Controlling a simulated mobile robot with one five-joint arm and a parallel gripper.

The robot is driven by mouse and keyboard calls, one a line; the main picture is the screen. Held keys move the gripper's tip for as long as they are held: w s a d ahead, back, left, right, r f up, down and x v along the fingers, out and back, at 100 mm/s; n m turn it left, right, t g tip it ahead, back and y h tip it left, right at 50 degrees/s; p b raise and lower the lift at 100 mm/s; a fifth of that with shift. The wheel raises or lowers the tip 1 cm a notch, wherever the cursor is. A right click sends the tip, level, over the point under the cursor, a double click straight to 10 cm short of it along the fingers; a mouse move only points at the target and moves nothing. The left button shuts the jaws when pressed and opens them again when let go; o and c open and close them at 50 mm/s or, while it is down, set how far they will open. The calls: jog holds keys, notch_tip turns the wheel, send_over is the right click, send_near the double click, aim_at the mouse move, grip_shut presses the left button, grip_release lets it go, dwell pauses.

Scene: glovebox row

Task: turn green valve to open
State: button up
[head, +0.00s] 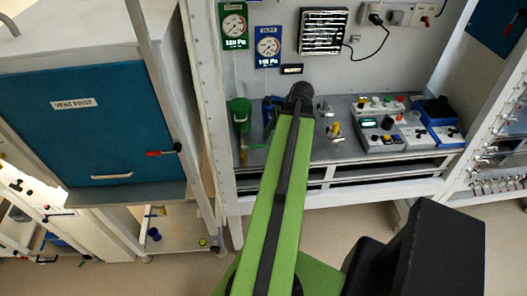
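A green fitting (240,113), which looks like the green valve, is at the left of the bench, below the green gauge panel (234,26). Its gauge appears to read 120 Pa. A blue fitting (269,106) is just to its right, partly hidden by my arm, below the blue gauge panel (268,47). I cannot tell the green valve's handle position. My green arm rises from the bottom centre to a dark joint right of both fittings. No gripper fingers show, so I cannot tell where my gripper is relative to the valve.
A white frame post (209,110) stands left of the green fitting. A blue-doored cabinet (95,120) with a red-tipped handle is farther left. Bare floor (335,222) shows in front.

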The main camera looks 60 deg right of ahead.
aim_at(264, 146)
jog(key=b+x, duration=0.3)
jog(key=x, duration=0.2)
jog(key=shift+w+f+b, duration=0.1)
jog(key=shift+f+b, duration=0.2)
jog(key=shift+f, duration=0.05)
jog(key=shift+r, duration=0.1)
grip_shut()
dwell(0.9)
